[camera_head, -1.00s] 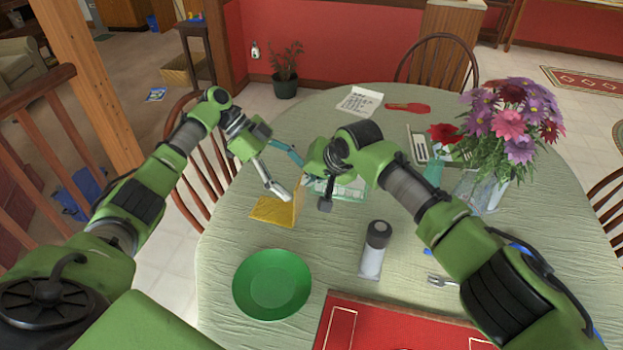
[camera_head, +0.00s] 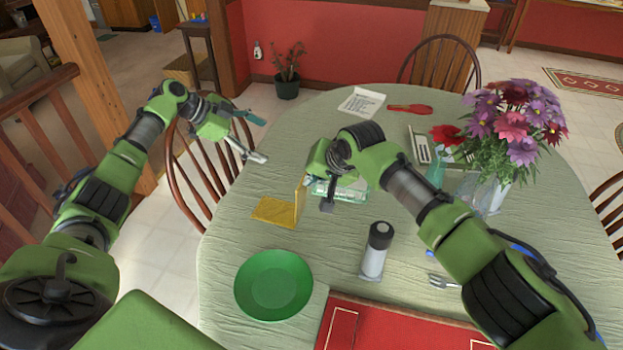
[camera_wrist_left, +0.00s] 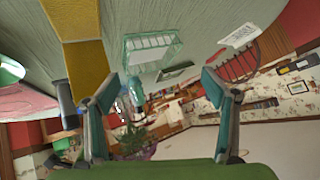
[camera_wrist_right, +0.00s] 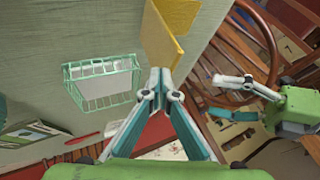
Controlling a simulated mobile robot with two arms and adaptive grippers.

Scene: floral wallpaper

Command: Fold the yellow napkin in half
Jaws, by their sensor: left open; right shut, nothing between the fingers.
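The yellow napkin (camera_head: 274,211) lies on the table at the left. Its right part stands upright from a crease, also seen in the right wrist view (camera_wrist_right: 158,38) and the left wrist view (camera_wrist_left: 88,68). My right gripper (camera_wrist_right: 160,74) is shut and empty. Its fingertips are close to the lower end of the standing flap; I cannot tell if they touch it. In the head view its fingers are mostly hidden by its own arm.
A green wire basket (camera_wrist_right: 100,82) stands right of the napkin, partly behind my right gripper in the head view. A green plate (camera_head: 273,284), a dark-capped shaker (camera_head: 375,252) and a red placemat (camera_head: 385,326) are nearer. A flower vase (camera_head: 485,190) stands right. A chair (camera_head: 205,165) backs the left edge.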

